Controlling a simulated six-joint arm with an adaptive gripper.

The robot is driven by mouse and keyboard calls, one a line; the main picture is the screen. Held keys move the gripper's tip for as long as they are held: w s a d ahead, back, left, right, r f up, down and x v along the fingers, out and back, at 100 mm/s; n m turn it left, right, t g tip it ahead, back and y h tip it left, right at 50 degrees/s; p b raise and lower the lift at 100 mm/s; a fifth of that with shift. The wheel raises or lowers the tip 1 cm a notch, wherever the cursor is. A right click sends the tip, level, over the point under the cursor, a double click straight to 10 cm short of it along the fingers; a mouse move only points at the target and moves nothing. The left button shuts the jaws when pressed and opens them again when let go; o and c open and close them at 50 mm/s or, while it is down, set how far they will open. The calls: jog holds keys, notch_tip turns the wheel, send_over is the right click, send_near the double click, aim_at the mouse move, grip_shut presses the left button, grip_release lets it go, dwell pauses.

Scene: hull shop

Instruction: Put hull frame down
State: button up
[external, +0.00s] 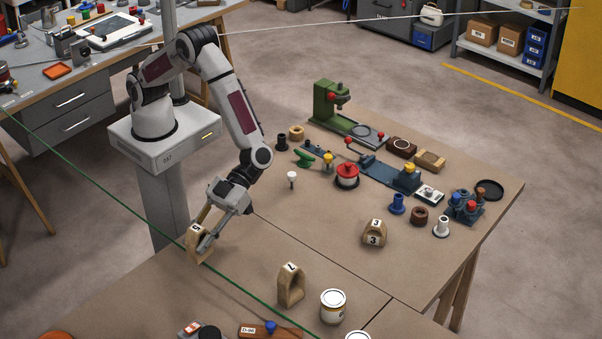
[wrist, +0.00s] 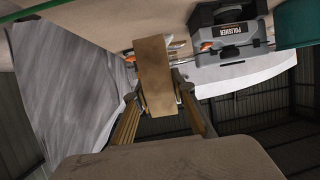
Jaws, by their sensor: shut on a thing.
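A tan wooden hull frame (external: 195,246) with a numbered white label is held in my gripper (external: 207,238), at the left of the workbench in the external view. The frame is tilted, and I cannot tell whether its lower end touches the bench. In the wrist view, the hull frame (wrist: 153,72) is a brown block between the fingers of my gripper (wrist: 157,108), which are shut on it. A second arch-shaped frame (external: 291,288) stands upright at the front middle. A third frame (external: 374,235), labelled 3, stands further right.
A white can (external: 333,306) stands right of the second frame. A green line (external: 130,200) crosses the external view diagonally, passing close to my gripper. Fixtures and a red-topped pot (external: 346,175) crowd the bench's far side. A grey polisher (wrist: 231,38) shows in the wrist view.

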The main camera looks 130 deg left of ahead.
jog(key=w+a+r+n+t+y, duration=0.15)
jog(key=w+a+n+t, duration=0.4)
jog(key=a, duration=0.75)
jog(key=w+a+r+n+t+y, duration=0.1)
jog(key=w+a+n+t+y, duration=0.2)
jog(key=w+a, duration=0.7)
jog(key=a+f+n+t+y, duration=0.1)
jog(key=a+n+y, duration=0.3)
jog(key=a, duration=0.9)
jog(key=a+f+n+t+y, duration=0.1)
jog(key=a+n+y, duration=0.3)
jog(key=a, duration=1)
jog(key=shift+w+t+y, duration=0.15)
jog(key=shift+t+y, duration=0.3)
jog(key=shift+t, duration=0.3)
jog(key=shift+f, duration=0.15)
jog(key=shift+f, duration=3.05)
jog(key=shift+f, duration=0.15)
jog(key=shift+f, duration=1.75)
jog(key=shift+f, duration=0.15)
